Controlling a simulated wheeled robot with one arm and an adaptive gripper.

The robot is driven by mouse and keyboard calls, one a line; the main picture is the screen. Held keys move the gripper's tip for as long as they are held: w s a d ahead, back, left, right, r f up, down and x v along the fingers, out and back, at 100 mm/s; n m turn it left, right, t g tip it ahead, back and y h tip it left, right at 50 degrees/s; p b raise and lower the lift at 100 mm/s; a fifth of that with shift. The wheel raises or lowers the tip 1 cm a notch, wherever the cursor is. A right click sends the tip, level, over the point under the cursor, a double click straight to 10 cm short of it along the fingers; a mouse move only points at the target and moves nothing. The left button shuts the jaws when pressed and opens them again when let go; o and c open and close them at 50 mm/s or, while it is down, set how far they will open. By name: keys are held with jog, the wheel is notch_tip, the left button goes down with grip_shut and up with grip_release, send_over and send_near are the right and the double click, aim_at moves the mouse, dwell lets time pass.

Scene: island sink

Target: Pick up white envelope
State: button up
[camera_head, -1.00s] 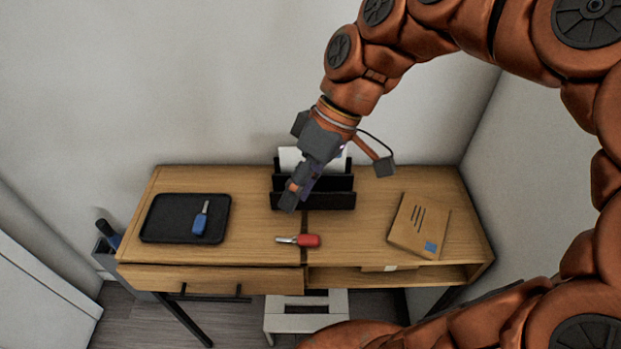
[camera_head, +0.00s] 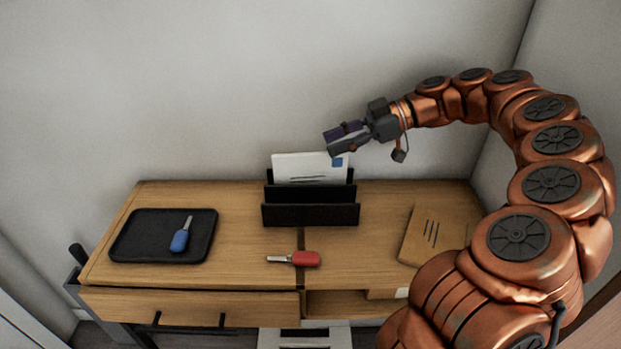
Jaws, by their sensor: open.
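The white envelope (camera_head: 305,169) stands upright in the black letter holder (camera_head: 311,213) at the back middle of the wooden desk. Its top part shows above the holder, with a blue stamp at its upper right corner and dark lines; its lower part is hidden by the holder. My gripper (camera_head: 331,142) is open and points left. In the picture it lies just above the envelope's upper right corner. I cannot tell its exact depth relative to the envelope or whether they touch.
A black tray (camera_head: 128,247) with a blue-handled key-like item (camera_head: 181,238) lies at the left. A similar red-handled item (camera_head: 305,258) lies at the front middle. A brown envelope (camera_head: 424,235) lies at the right, partly hidden by my arm. The wall is close behind the desk.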

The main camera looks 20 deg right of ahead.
aim_at(313, 154)
jog(key=shift+d+f+x, duration=0.1)
jog(key=shift+f+x, duration=0.1)
jog(key=shift+x, duration=0.85)
jog(key=shift+d+f+x, duration=0.1)
jog(key=shift+f+x, duration=0.05)
jog(key=shift+x, duration=0.95)
jog(key=shift+d+f+x, duration=0.1)
jog(key=shift+f+x, duration=0.1)
jog(key=shift+x, duration=0.85)
jog(key=shift+w, duration=0.15)
jog(key=shift+c, duration=0.3)
grip_shut()
